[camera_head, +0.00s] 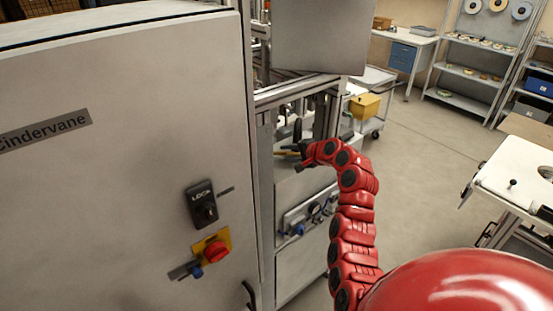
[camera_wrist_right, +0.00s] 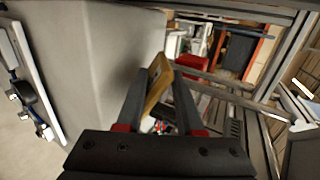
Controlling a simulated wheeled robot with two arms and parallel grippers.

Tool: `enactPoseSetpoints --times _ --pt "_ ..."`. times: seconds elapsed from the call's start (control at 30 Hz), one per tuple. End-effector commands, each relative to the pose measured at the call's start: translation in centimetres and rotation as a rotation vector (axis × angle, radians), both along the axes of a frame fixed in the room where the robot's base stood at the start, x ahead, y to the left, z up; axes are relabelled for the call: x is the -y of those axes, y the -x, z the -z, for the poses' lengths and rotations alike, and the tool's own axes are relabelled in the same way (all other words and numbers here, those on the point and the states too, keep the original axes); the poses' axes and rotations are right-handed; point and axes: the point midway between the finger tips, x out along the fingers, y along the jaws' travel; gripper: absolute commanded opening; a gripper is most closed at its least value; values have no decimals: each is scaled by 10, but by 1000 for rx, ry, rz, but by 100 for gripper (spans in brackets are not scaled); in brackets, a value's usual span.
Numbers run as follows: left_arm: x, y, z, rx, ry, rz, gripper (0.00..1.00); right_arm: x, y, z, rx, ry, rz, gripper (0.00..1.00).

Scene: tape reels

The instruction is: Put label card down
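The label card looks like a tan, flat piece (camera_wrist_right: 157,88) between the two dark fingers of my right gripper (camera_wrist_right: 160,78) in the right wrist view. It is tilted and spans most of the gap between the fingertips, so the gripper appears shut on it. In the head view, my right gripper (camera_head: 297,150) is at the end of the red arm, inside the open bay of the machine. A thin yellowish edge (camera_head: 285,153) shows beside it there. The card's face and any print on it cannot be read. My left gripper is not in view.
A large grey cabinet (camera_head: 110,180) with a lock and red button fills the left. The machine's metal frame posts (camera_head: 264,180) stand close to my right gripper.

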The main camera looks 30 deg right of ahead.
Motion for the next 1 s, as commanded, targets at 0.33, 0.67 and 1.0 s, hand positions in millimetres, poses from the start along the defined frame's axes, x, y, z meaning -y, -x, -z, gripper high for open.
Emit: enactPoseSetpoints --times 0.33,0.67,1.0 --pt "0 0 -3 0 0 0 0 1 8 -5 2 2 2 36" --pt "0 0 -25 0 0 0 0 3 17 -39 1 3 2 36" --pt "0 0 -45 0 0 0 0 4 34 -80 1 1 0 36"
